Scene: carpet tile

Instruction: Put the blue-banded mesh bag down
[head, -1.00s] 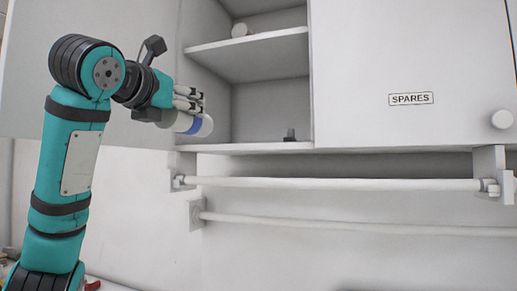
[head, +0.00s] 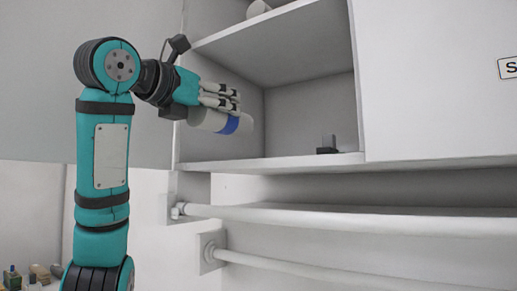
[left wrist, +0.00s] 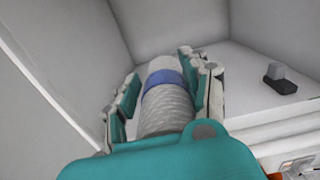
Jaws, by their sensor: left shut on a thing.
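The blue-banded mesh bag (head: 208,120) is a pale grey roll with a blue band near one end. My left gripper (head: 232,98) is shut on it and holds it on its side, at the open front of a white cupboard. In the left wrist view the bag (left wrist: 166,110) lies between the two fingers of the gripper (left wrist: 166,88), its banded end pointing into the cupboard. The bag appears above the level of the lower shelf (head: 280,163); I cannot tell whether it touches anything. My right gripper is not in view.
A small dark grey object (head: 327,146) stands on the lower shelf to the right; it also shows in the left wrist view (left wrist: 280,78). An upper shelf (head: 270,42) carries a pale round item (head: 258,8). Two white rails (head: 330,221) run below the cupboard. The lower shelf's left part looks clear.

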